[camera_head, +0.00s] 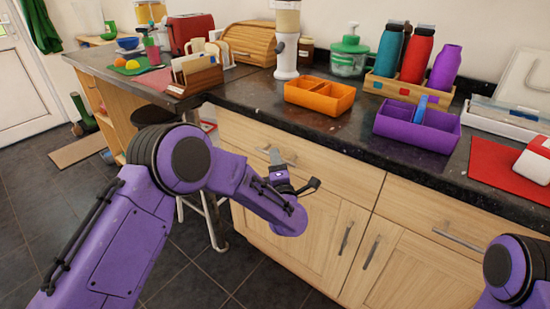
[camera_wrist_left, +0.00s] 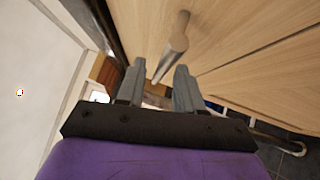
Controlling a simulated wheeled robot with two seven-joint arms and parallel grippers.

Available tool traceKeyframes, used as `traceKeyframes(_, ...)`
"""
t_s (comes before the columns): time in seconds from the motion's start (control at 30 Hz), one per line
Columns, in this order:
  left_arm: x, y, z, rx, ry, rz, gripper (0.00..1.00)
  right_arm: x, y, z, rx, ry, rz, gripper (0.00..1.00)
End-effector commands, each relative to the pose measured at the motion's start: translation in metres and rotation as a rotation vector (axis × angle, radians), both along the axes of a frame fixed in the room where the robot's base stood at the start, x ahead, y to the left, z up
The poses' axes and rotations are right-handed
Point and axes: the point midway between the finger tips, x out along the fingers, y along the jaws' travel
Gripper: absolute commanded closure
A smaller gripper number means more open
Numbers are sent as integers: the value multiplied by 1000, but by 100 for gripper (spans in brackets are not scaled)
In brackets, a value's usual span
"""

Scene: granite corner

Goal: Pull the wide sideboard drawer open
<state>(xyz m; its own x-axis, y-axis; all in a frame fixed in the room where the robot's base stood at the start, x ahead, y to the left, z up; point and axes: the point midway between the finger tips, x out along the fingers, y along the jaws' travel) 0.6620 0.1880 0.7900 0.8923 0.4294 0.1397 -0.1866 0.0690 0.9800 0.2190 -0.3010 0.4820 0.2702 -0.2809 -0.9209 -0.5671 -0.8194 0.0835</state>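The wide sideboard drawer (camera_head: 335,178) has a pale wood front under the dark countertop and appears closed flush. Its metal bar handle (camera_wrist_left: 172,45) shows in the left wrist view, running from ahead of the fingers to the gap between them. My left gripper (camera_head: 276,158) is at the drawer front in the head view, partly covering the handle. In the left wrist view the left gripper (camera_wrist_left: 160,68) has its grey fingers apart, one on each side of the handle's near end. Whether they touch it I cannot tell. My right gripper is out of view.
A second drawer with a handle (camera_head: 458,240) is at the right, with cupboard doors (camera_head: 318,232) below. The dark countertop (camera_head: 225,98) holds an orange tray (camera_head: 318,107), a purple tray (camera_head: 400,131) and a blender (camera_head: 286,60). Tiled floor (camera_head: 215,275) lies open in front.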

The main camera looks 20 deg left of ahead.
Motion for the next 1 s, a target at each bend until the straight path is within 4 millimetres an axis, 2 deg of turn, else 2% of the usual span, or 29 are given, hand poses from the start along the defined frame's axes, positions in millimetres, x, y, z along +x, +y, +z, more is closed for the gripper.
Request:
traceKeyframes(0.13,15,7,2,0,1,0,64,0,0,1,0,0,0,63)
traceKeyframes(0.43,19,9,2,2,2,-1,64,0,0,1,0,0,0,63)
traceKeyframes(0.53,19,9,2,2,2,-1,97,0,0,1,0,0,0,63)
traceKeyframes(0.57,19,9,2,1,3,-1,100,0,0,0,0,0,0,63)
traceKeyframes(1.0,14,7,1,3,5,-14,100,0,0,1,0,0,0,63)
